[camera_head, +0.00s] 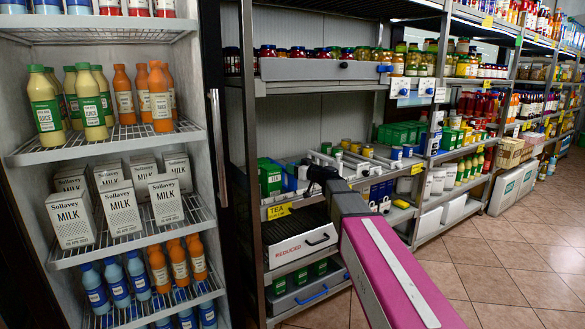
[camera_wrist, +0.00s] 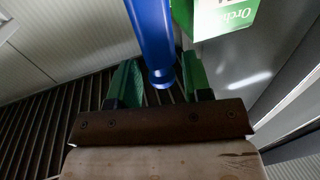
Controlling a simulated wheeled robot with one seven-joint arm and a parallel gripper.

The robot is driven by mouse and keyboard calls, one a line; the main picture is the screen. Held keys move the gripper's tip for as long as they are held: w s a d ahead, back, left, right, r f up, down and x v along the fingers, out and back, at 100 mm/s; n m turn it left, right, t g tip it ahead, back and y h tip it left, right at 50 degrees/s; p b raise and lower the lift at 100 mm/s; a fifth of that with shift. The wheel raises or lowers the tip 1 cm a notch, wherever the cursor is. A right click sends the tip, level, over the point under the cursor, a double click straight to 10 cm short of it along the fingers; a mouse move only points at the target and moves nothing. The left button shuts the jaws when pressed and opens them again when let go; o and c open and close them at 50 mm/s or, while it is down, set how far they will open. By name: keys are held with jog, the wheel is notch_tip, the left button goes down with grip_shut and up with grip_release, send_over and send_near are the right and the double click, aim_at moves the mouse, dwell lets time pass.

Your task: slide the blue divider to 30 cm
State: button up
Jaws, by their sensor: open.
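The blue divider (camera_wrist: 153,38) shows in the wrist view as a smooth blue bar with a rounded knob at its lower end. It lies in the gap between the two green fingers of my gripper (camera_wrist: 157,78), with space visible on each side. The fingers are open; I cannot tell whether either touches it. In the head view my gripper (camera_head: 314,178) is at the tea shelf, and a small blue part (camera_head: 290,183) shows just left of it. Most of the divider is hidden there, and no 30 cm mark is readable.
A green-and-white box (camera_wrist: 225,16) is close to the divider's right in the wrist view. Green boxes (camera_head: 269,179) stand left of my gripper in the head view. A "REDUCED" drawer (camera_head: 290,248) is below. A fridge (camera_head: 110,150) stands left; tiled floor is open at right.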

jog(key=shift+w+a, duration=0.45)
jog(key=shift+a, duration=0.05)
grip_shut()
jog(key=w+d, duration=0.8)
jog(key=d, duration=0.4)
jog(key=shift+w+d, duration=0.2)
grip_release()
